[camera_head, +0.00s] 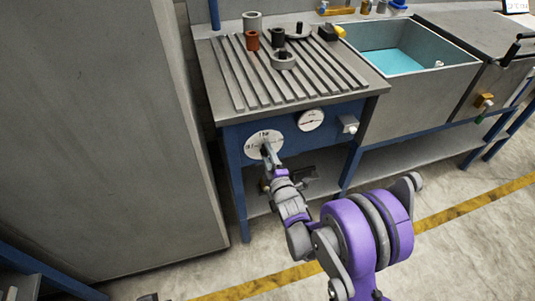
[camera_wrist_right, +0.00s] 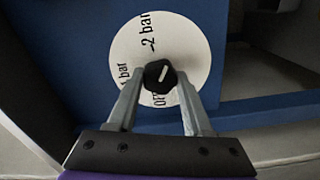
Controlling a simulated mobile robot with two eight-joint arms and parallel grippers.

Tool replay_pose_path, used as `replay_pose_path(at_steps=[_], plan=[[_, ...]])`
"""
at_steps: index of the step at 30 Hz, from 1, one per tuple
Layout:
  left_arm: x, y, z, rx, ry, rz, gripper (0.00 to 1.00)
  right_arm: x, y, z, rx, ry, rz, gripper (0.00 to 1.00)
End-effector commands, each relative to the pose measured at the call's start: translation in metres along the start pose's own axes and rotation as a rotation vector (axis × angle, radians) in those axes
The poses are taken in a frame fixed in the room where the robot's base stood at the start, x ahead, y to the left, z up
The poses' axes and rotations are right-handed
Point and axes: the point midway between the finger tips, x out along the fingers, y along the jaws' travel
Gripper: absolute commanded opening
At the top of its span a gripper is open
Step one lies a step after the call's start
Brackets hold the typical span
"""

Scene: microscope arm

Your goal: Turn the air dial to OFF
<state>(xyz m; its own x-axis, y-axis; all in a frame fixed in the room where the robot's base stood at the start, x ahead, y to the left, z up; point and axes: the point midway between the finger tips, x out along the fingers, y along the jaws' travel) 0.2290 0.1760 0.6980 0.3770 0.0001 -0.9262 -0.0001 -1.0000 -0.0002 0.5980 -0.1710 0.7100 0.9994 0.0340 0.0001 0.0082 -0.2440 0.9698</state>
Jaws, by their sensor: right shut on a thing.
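The air dial is a black knob (camera_wrist_right: 159,74) on a round white plate (camera_head: 257,145) on the front of the blue-framed bench. In the right wrist view the plate (camera_wrist_right: 190,50) reads "2 bar" at the top, a partly hidden "bar" label at left, and "OF…" below the knob. The knob's white line slants up and slightly right, away from the OFF lettering. My right gripper (camera_head: 268,152) reaches the dial from the front. Its two fingers (camera_wrist_right: 160,84) are shut on the knob, one on each side.
Several cylindrical parts stand on the slatted bench top (camera_head: 225,80). A sink (camera_head: 430,75) is at right. A tall grey cabinet (camera_head: 100,120) stands close at left.

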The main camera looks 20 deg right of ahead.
Motion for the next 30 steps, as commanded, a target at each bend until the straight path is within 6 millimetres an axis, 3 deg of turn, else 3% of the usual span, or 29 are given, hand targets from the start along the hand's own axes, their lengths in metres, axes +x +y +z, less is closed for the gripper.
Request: replay_pose_path(at_steps=[4,5,10,20,23,30], plan=[[0.000,0.000,0.000,0.000,0.000,0.000,0.00,0.000,0.000,0.000,-0.003,0.000,-0.001,0.00],[0.000,0.000,0.000,0.000,0.000,0.000,0.00,0.000,0.000,0.000,-0.002,0.000,-0.001,0.52],[0.000,0.000,0.000,0.000,0.000,0.000,0.00,0.000,0.000,0.000,-0.001,0.000,0.000,0.81],[0.000,0.000,0.000,0.000,0.000,0.000,0.00,-0.003,0.000,0.000,0.000,0.000,0.000,0.81],[-0.001,0.000,0.000,0.000,0.000,0.000,0.00,-0.014,0.000,0.000,0.000,0.000,0.000,0.81],[-0.003,0.000,-0.001,0.000,0.001,0.000,0.00,-0.062,0.000,0.000,-0.002,0.000,0.000,0.81]])
